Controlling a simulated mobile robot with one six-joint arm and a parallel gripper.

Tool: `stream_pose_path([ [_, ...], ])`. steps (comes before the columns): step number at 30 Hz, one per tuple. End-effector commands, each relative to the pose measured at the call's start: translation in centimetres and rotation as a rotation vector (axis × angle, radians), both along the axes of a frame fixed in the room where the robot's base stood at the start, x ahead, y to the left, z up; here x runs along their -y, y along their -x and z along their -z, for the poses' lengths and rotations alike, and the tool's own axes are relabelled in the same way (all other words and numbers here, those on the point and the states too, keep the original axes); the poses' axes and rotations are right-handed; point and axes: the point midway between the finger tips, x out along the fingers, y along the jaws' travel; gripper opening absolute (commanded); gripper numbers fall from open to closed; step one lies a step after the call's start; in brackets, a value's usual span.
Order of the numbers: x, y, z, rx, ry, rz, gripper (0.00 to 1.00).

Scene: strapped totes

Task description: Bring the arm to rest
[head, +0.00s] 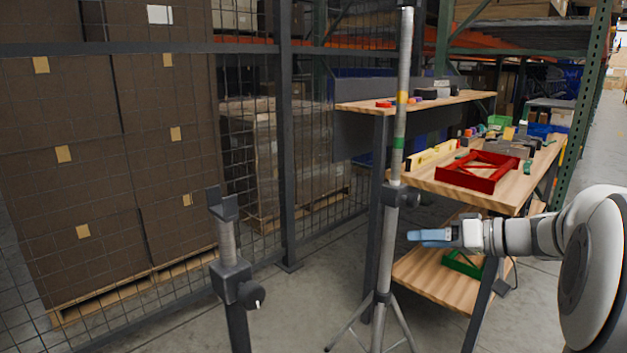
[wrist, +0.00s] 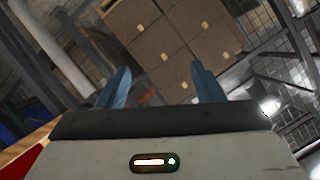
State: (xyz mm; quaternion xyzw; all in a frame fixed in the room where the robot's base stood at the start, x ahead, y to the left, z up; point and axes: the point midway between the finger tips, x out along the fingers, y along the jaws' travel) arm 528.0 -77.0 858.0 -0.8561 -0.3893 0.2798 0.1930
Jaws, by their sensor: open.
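My gripper (head: 428,236) is at the end of my arm, which reaches in from the right of the head view. Its blue fingers point left, in front of the wooden workbench and just right of the striped pole. In the wrist view the two blue fingers (wrist: 160,90) stand apart with nothing between them. The gripper holds nothing and appears clear of the bench and the pole.
A striped pole on a tripod (head: 390,230) stands close to the fingertips. A shorter dark stand (head: 232,270) is at left. The workbench (head: 520,200) carries a red tote (head: 478,172); a green tote (head: 462,264) lies on its lower shelf. Stacked brown boxes (head: 110,150) stand behind mesh.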

Motion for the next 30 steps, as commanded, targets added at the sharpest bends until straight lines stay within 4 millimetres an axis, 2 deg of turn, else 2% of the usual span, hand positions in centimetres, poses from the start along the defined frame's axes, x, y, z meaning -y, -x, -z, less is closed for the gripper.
stream_pose_path([
  [1, -1.4, 0.9, -1.9, -0.054, 0.020, -0.015, 0.61],
  [6, -5.7, 5.0, -4.3, -0.297, 0.127, -0.035, 0.61],
  [12, -8.7, 10.6, -6.8, -0.533, 0.303, 0.002, 0.61],
  [17, -9.4, 14.7, -9.3, -0.655, 0.461, 0.075, 0.61],
  [21, -9.2, 17.9, -11.8, -0.709, 0.597, 0.160, 0.61],
  [24, -8.8, 19.8, -13.7, -0.718, 0.686, 0.228, 0.61],
  [30, -7.8, 21.9, -16.3, -0.688, 0.800, 0.339, 0.61],
])
